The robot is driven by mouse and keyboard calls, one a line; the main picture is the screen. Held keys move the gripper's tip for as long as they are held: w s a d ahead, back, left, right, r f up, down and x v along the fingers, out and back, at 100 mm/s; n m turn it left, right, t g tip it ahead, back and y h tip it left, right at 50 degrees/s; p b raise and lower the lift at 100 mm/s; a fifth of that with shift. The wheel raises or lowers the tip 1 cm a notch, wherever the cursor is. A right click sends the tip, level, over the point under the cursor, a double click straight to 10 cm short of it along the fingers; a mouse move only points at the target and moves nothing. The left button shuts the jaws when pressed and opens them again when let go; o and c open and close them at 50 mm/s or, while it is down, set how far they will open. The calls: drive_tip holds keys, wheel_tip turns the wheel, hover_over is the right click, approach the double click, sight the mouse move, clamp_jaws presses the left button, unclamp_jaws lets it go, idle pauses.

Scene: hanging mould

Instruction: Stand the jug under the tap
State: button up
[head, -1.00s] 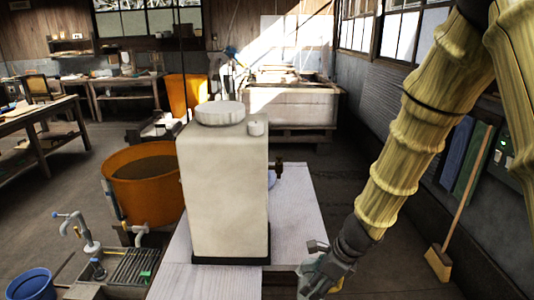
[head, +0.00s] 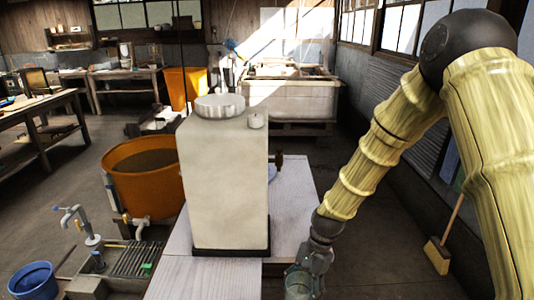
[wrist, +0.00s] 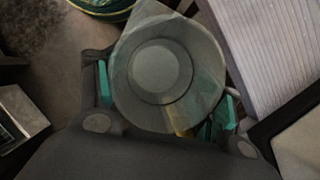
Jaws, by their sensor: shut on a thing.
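My gripper (head: 308,268) is shut on a clear jug (head: 298,287) at the bottom edge of the head view, in front of the bench. In the wrist view the jug (wrist: 160,68) is seen end-on, see-through, with a round base and a pointed lip. The teal finger pads (wrist: 103,84) lie on both sides of it. A dark tap (head: 277,160) sticks out from the right side of a tall cream tank (head: 225,190). Beneath the tap a pale blue thing (head: 272,173) is partly hidden by the tank.
The tank stands on a pale bench (head: 300,200), which is bare to its right. An orange tub (head: 150,190) stands left. A sink faucet (head: 75,225) and blue bucket (head: 33,281) are at lower left. A broom (head: 440,255) leans at right.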

drive_tip(key=s+d+f+n+g+h, duration=0.1)
drive_tip(key=d+f+n+h, duration=0.2)
drive_tip(key=d+f+n, duration=0.3)
drive_tip(key=shift+d+n, duration=1)
drive_tip(key=shift+n, duration=0.7)
drive_tip(key=shift+s, duration=0.1)
